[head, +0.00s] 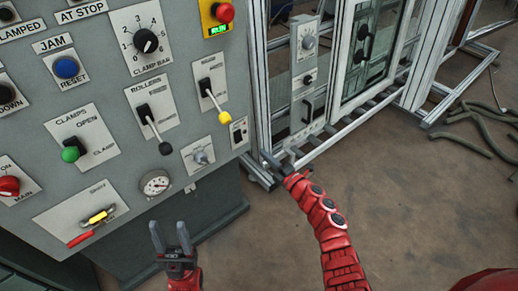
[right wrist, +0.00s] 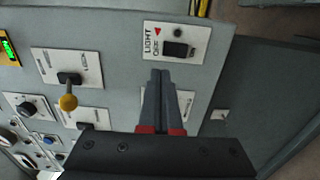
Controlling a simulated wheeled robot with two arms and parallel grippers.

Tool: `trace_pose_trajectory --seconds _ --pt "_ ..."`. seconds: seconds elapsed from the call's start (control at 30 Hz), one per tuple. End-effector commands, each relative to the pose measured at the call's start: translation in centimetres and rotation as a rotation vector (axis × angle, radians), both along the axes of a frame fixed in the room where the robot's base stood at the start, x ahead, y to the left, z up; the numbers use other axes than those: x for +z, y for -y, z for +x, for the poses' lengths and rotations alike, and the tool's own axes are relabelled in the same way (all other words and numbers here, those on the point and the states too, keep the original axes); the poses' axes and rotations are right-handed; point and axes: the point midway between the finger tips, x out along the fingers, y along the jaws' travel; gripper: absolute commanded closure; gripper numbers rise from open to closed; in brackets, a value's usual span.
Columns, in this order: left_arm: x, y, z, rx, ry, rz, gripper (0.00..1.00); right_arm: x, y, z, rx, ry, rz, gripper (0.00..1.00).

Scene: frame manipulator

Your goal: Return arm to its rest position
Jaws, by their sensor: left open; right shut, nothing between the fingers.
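My left gripper (head: 170,232) is at the bottom of the head view. Its two grey fingers stand apart and are empty, in front of the panel's lower edge. My right arm is red and reaches up from the lower right of the head view. My right gripper (head: 268,160) is at its end, just right of the panel's edge. In the right wrist view its fingers (right wrist: 162,74) are together with nothing between them. They point at the panel just below the light switch (right wrist: 175,50) and partly cover a small white plate. I cannot tell whether they touch the panel.
The grey control panel (head: 100,90) fills the left, with a roller lever (head: 152,130), a yellow-tipped lever (head: 214,100), a gauge (head: 155,183), knobs and buttons. A metal-framed glazed unit (head: 340,70) stands behind. Green hoses (head: 470,135) lie on the floor at right. Floor between is clear.

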Motion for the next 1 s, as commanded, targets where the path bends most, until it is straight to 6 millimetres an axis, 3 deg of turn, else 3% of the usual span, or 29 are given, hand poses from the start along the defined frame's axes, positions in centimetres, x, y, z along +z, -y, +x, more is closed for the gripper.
trace_pose_trajectory --seconds 0.77,0.87,0.97,1.0 --pt "0.3 0.0 0.0 0.000 0.000 0.000 0.50 0.6 0.0 -1.5 0.021 -0.001 0.037 1.00" --pt "1.0 0.0 0.0 0.000 0.000 0.000 0.50 2.3 -1.8 -4.5 0.095 0.000 0.175 1.00" --pt "2.0 0.0 0.0 0.000 0.000 0.000 0.50 6.4 -3.6 -9.7 0.217 0.018 0.426 1.00" --pt "2.5 0.0 0.0 0.000 0.000 0.000 0.50 8.8 -3.9 -12.1 0.271 0.039 0.542 1.00"
